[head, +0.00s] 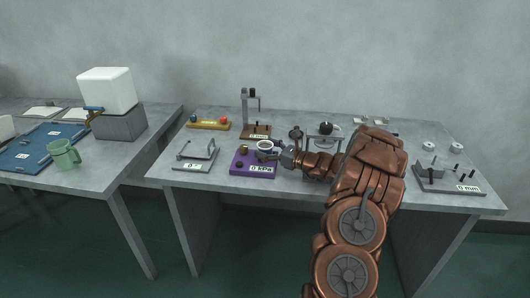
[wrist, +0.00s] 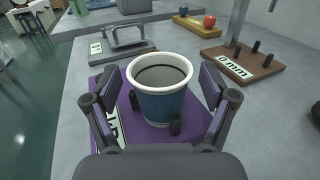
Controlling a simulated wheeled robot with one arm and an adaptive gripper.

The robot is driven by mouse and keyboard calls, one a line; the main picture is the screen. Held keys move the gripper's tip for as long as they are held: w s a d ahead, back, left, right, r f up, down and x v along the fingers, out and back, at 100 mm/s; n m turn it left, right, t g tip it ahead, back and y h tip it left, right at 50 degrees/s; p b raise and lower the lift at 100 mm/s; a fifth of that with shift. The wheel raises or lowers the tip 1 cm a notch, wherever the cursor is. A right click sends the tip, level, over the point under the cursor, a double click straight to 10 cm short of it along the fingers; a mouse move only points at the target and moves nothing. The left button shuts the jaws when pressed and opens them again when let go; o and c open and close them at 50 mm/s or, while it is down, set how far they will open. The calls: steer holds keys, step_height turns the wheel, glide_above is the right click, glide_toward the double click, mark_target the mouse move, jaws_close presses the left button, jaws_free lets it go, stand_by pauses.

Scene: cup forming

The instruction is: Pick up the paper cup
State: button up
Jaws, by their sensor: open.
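The paper cup (wrist: 160,102) is blue with a white rim and stands upright in the middle of the wrist view. It stands over a purple plate (wrist: 97,85) with a white label. In the head view the cup (head: 265,146) shows as a small white rim at the purple plate (head: 240,168). My gripper (wrist: 158,128) is open, with one finger on each side of the cup and a gap visible on both sides near the rim.
A grey fixture (head: 197,152) stands left of the purple plate. A brown stand (head: 256,131) with a post and a yellow block (head: 208,125) are behind it. A fixture with pegs (head: 448,177) is at the right. A green mug (head: 64,155) stands on the left table.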

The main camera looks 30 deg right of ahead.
steer(key=shift+w+a, duration=0.1)
steer(key=shift+w, duration=0.05)
steer(key=c, duration=0.9)
